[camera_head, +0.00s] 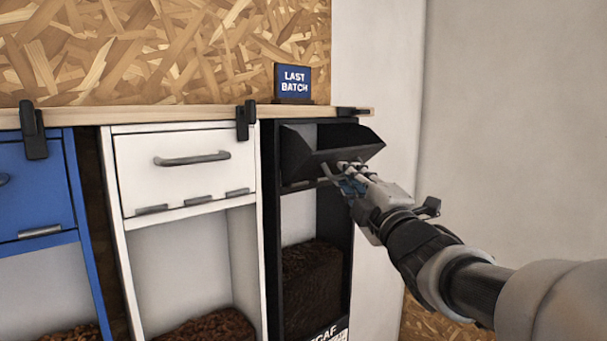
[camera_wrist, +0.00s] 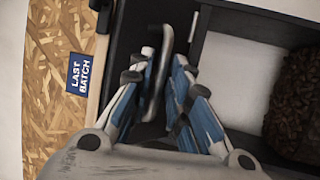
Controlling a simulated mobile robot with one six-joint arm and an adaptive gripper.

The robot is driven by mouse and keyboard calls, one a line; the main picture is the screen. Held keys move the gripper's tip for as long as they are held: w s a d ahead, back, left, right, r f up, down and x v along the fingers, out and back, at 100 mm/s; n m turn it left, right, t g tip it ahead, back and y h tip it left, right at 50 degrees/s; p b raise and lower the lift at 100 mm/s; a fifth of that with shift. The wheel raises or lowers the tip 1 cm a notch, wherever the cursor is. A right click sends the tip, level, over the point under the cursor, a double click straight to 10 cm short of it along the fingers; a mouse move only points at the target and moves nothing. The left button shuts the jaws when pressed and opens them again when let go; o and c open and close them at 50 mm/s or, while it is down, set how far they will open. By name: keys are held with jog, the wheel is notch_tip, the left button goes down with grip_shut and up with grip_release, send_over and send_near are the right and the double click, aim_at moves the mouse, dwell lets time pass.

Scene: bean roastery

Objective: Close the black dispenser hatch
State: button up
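The black dispenser hatch (camera_head: 335,158) is open in the head view, tilted outward at the top of the black dispenser (camera_head: 270,240). In the wrist view its dark front (camera_wrist: 140,30) faces me, with a grey bar handle (camera_wrist: 159,70). My gripper (camera_head: 350,175) is at the lower front of the hatch. In the wrist view my gripper (camera_wrist: 163,65) has its blue and white fingers on either side of the handle. The fingers are partly apart, and a small gap shows beside the bar. Firm contact cannot be made out.
A blue "LAST BATCH" sign (camera_head: 293,82) stands on the wooden shelf (camera_head: 190,112) above. A closed white hatch (camera_head: 185,165) and a blue one (camera_head: 30,190) are to the left. Dark beans (camera_head: 312,280) show below the open hatch. A plain wall (camera_head: 510,140) is on the right.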

jog(key=shift+s, duration=0.1)
jog(key=shift+c, duration=0.2)
grip_shut()
jog(key=shift+r, duration=0.15)
